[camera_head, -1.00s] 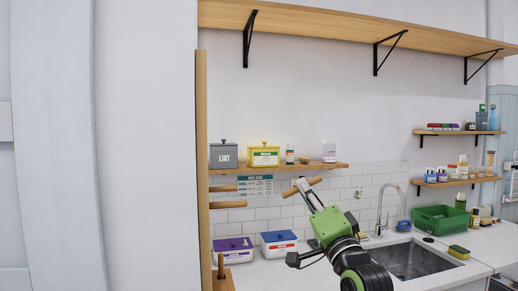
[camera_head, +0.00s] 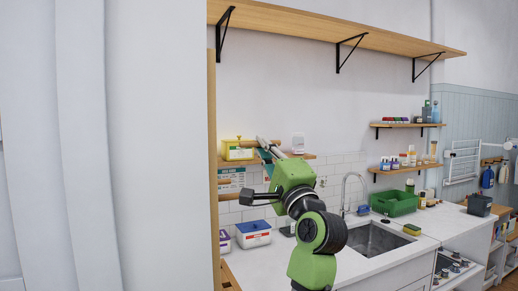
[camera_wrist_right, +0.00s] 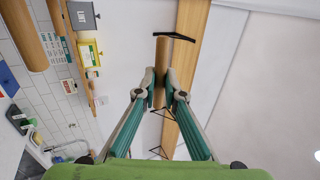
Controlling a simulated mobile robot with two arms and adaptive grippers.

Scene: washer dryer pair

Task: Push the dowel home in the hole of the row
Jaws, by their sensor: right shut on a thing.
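My right gripper (camera_head: 266,147) is raised in front of the small wall shelf in the head view. It is shut on a wooden dowel (camera_wrist_right: 161,62), which sticks out beyond the fingertips in the right wrist view. In the head view the dowel points left, toward the upright wooden board (camera_head: 212,110). Two fixed-looking dowels, the upper (camera_head: 224,182) and the lower (camera_head: 228,196), stick out from this board below my gripper. The hole itself is hidden, and I cannot tell whether the dowel's tip touches the board. My left gripper is out of view.
A yellow box (camera_head: 238,152) stands on the small shelf (camera_head: 312,156) behind my gripper. A white blue-lidded box (camera_head: 253,236) is on the counter below. The long upper shelf (camera_head: 340,38) has black brackets. A sink (camera_head: 375,240) and green basket (camera_head: 394,203) are to the right.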

